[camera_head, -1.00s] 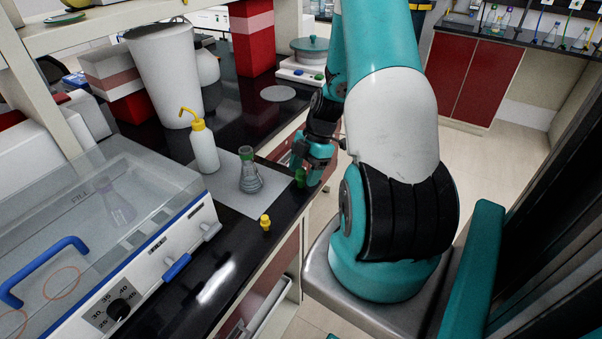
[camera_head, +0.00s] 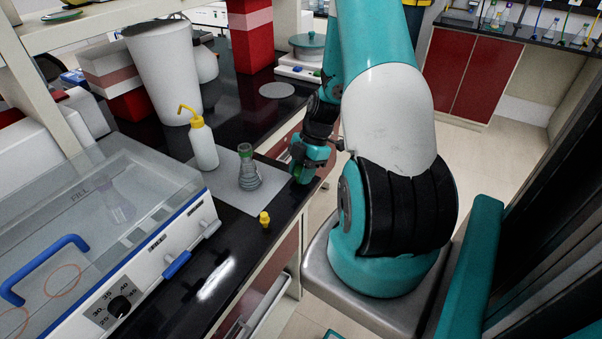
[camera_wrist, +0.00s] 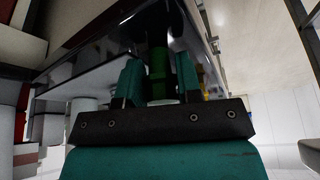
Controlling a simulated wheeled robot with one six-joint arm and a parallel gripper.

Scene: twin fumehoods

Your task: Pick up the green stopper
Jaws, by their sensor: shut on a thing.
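The green stopper (camera_wrist: 157,64) shows upright between the two teal fingers of my gripper (camera_wrist: 158,76) in the wrist view. The gripper is shut on it. In the head view my gripper (camera_head: 306,172) is low at the right edge of the black bench, to the right of the glass flask. It hides the stopper there. I cannot tell whether the stopper still touches the bench.
A glass flask (camera_head: 249,170) and a yellow-capped wash bottle (camera_head: 202,147) stand on a grey mat (camera_head: 232,191). A small yellow stopper (camera_head: 264,219) stands near the bench edge. A clear-lidded machine (camera_head: 130,255) fills the left front.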

